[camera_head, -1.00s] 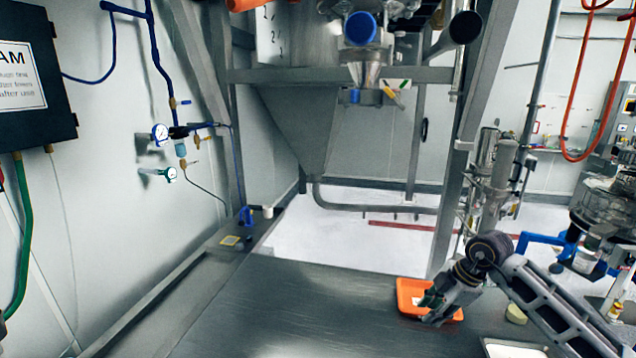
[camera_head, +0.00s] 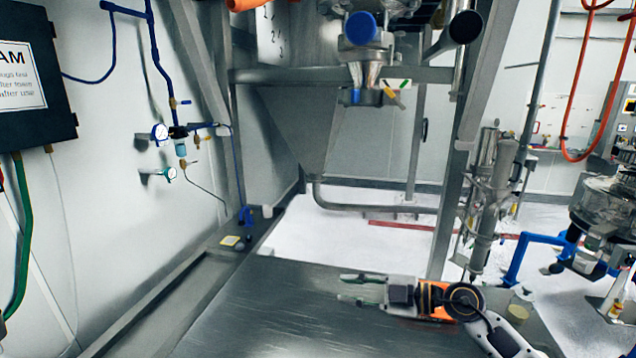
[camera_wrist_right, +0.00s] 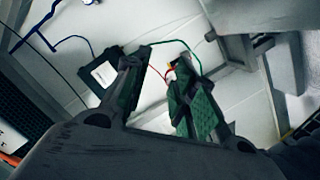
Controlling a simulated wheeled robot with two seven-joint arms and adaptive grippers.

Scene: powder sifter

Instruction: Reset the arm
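My right gripper (camera_head: 343,288) is in the lower right of the head view, above the dark table (camera_head: 270,310), with its fingers pointing left. The two fingers are apart with nothing between them. The right wrist view also shows the gripper (camera_wrist_right: 160,68) with its green-padded fingers spread and empty. My left gripper is not in view.
A pale yellow round piece (camera_head: 517,312) is at the table's right, close to my forearm. A metal hopper frame (camera_head: 340,75) stands behind the table. A blue tubular frame (camera_head: 515,265) is at the right. The table's left and middle are clear.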

